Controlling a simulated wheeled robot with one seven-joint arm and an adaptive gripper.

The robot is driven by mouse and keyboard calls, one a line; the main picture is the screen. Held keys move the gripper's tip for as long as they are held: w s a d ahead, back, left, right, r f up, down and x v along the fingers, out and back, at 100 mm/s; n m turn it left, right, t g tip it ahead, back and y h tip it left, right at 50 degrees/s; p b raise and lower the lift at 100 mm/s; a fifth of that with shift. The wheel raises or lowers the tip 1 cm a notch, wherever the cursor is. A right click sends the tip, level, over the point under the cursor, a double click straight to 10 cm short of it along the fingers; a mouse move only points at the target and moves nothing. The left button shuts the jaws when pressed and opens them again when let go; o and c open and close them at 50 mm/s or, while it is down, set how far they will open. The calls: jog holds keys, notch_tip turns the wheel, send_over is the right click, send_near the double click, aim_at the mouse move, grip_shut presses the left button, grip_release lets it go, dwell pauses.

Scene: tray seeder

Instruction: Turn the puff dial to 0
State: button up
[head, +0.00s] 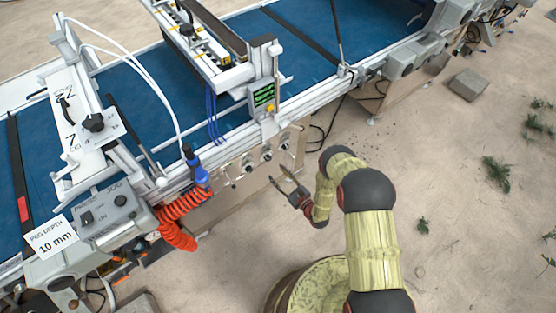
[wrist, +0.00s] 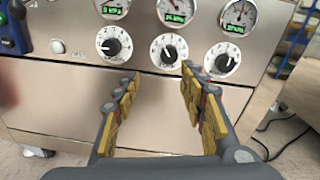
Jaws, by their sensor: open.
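A metal panel (wrist: 140,95) in the wrist view carries a row of three black dials on white scales: left (wrist: 114,45), middle (wrist: 168,53) and right (wrist: 222,61). A round gauge with a green readout sits above each dial. The lettering is too small to read, so I cannot tell which is the puff dial. The exact pointer settings are also unclear. My gripper (wrist: 160,73) is open and empty, its fingertips apart just below the middle dial in the picture. In the head view my gripper (head: 277,174) is in front of the panel, apart from it.
A blue conveyor (head: 330,30) with a white frame runs behind the panel. A blue-handled tool (head: 196,166) and coiled orange hose (head: 180,212) hang at the panel's left. A small white knob (wrist: 57,46) is left of the dials. A round bin (head: 290,290) stands near my arm.

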aim_at(269, 160)
jog(key=shift+t+h, duration=0.3)
jog(key=shift+t, duration=0.2)
jog(key=x, duration=0.2)
jog(key=b+x, duration=0.1)
jog(key=x, duration=0.2)
jog(key=r+b+x, duration=0.1)
jog(key=x, duration=0.1)
jog(key=shift+w+d, duration=0.2)
jog(key=shift+w, duration=0.4)
jog(key=shift+c, duration=0.7)
grip_shut()
